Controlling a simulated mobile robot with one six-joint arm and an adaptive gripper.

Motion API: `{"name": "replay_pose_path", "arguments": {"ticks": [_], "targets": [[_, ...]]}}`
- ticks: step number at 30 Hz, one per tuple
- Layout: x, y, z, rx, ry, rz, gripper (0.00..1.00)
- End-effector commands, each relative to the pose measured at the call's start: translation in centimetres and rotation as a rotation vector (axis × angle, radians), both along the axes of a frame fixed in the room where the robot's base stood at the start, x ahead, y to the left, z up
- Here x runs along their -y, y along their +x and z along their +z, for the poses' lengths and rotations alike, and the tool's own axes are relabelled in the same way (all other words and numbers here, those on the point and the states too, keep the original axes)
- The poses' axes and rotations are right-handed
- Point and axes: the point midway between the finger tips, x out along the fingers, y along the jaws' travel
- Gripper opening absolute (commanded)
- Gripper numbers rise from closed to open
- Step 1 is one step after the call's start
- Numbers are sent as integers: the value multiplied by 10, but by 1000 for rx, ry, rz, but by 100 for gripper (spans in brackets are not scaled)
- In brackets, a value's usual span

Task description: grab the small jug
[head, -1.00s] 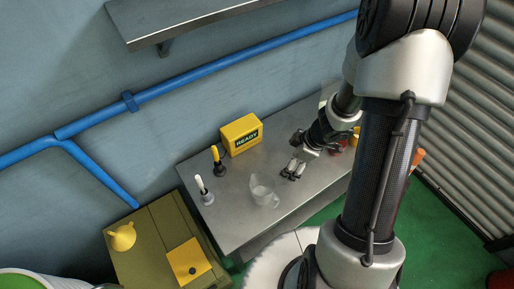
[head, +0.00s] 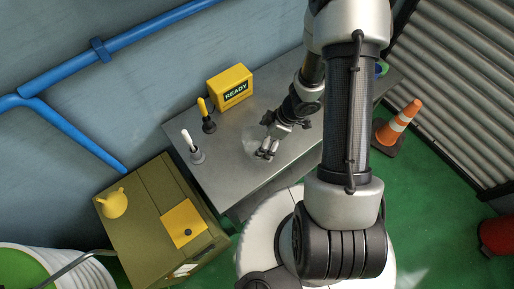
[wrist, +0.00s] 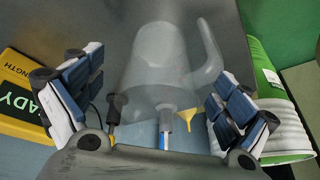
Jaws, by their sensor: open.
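The small jug is clear and see-through, with a handle on one side. In the wrist view the jug (wrist: 155,62) lies between the two fingers of my gripper, its handle towards the right finger. My gripper (head: 267,152) is open, with blue-grey pads on both sides of the jug and no clear contact. In the head view the jug (head: 251,140) is faint on the grey metal tabletop (head: 240,170), partly hidden behind my gripper.
A yellow READY box (head: 230,88) stands behind the jug. A yellow-handled tool (head: 206,115) and a white-handled tool (head: 192,147) stand upright to the left.

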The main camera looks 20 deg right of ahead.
Motion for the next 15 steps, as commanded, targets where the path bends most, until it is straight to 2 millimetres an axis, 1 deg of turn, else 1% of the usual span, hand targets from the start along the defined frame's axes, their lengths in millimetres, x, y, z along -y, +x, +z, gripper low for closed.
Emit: {"name": "replay_pose_path", "arguments": {"ticks": [5,12,15], "targets": [[-6,2,-11,0,0,2,95],[-21,6,-42,-2,0,1,95],[-24,7,-47,-1,0,0,95]]}}
